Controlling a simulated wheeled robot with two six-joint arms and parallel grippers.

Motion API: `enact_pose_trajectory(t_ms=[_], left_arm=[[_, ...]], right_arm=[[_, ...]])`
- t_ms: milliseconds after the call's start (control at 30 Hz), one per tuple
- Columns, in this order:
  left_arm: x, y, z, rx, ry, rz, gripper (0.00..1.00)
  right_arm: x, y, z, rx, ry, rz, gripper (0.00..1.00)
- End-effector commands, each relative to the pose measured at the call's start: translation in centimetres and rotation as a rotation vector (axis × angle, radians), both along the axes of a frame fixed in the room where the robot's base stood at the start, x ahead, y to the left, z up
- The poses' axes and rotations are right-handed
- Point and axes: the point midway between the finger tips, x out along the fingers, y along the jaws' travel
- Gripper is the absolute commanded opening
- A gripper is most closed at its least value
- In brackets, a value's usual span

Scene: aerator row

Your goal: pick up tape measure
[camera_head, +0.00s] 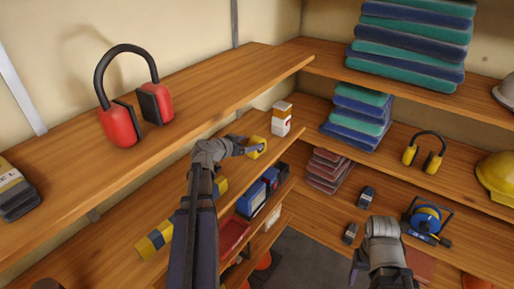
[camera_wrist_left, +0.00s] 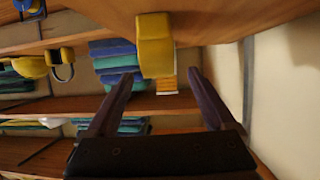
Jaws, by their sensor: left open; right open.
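A yellow tape measure (camera_head: 257,146) sits on the middle shelf at the left wall, close to a white and orange box. My left gripper (camera_head: 246,149) is at the tape measure, with its fingers open and pointing towards it. In the left wrist view the yellow tape measure (camera_wrist_left: 154,45) shows between the two spread fingers (camera_wrist_left: 163,82), with a visible gap on each side. I cannot tell whether a finger touches it. My right gripper (camera_head: 383,235) is low at the right, over the lower shelf, away from the tape measure; its fingertips are mostly hidden.
The white and orange box (camera_head: 281,118) stands just behind the tape measure. An upper shelf (camera_head: 200,95) with red earmuffs (camera_head: 135,110) overhangs on the left. A yellow and dark item (camera_head: 155,240) lies further along the shelf. A blue reel (camera_head: 427,220) is beside my right arm.

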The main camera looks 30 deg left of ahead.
Motion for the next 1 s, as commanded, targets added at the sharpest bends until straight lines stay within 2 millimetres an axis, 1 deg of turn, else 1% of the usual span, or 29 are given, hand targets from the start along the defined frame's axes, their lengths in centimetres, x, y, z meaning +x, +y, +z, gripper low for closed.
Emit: enact_pose_trajectory(t_ms=[67,167,433,500,700,1000], left_arm=[[0.2,0.0,0.0,0.000,0.000,0.000,0.88],[1.0,-0.1,-0.3,0.001,0.000,-0.001,0.88],[4.6,-0.8,-1.6,0.000,0.000,-0.002,0.88],[4.9,-0.9,-1.6,0.001,0.000,-0.001,0.88],[4.8,-0.9,-1.5,0.000,0.000,0.000,0.86],[4.8,-0.9,-1.5,0.000,0.000,0.000,0.53]], right_arm=[[0.0,0.0,0.0,0.000,0.000,0.000,0.60],[0.0,0.0,-0.3,0.000,0.000,0.000,0.60],[0.0,0.0,-1.6,0.000,0.000,-0.001,0.60],[0.0,0.0,-1.6,0.000,-0.001,-0.002,0.60],[0.0,0.0,-1.5,0.000,-0.001,-0.002,0.60],[0.0,0.0,-1.5,0.000,0.000,-0.002,0.60]])
